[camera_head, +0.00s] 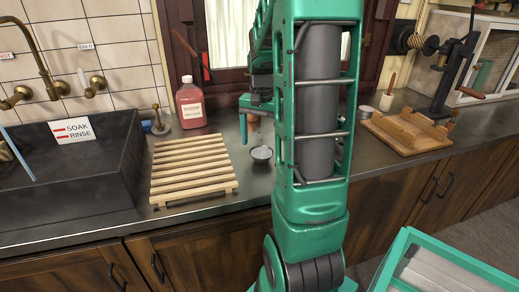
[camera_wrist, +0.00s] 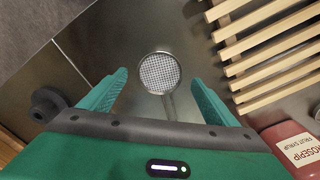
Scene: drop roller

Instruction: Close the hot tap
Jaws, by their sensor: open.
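The brass hot tap (camera_head: 16,97) sits on the tiled wall at the far left in the head view, below a small HOT label (camera_head: 7,56). The brass cold tap (camera_head: 95,86) is to its right, below a COLD label. A curved brass spout (camera_head: 42,62) rises between them and leaves the frame at the left. I cannot tell whether water runs. My gripper (camera_wrist: 158,76) is open and empty, well to the right of the taps, above the counter. In the wrist view its fingers are either side of a round mesh strainer (camera_wrist: 159,73), lower down. The hot tap is outside the wrist view.
A dark sink (camera_head: 105,185) with a SOAK/RINSE sign lies below the taps. A wooden slatted rack (camera_head: 190,168) and a red syrup bottle (camera_head: 190,103) stand between sink and gripper. A wooden board (camera_head: 405,133) and crank device stand at the right.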

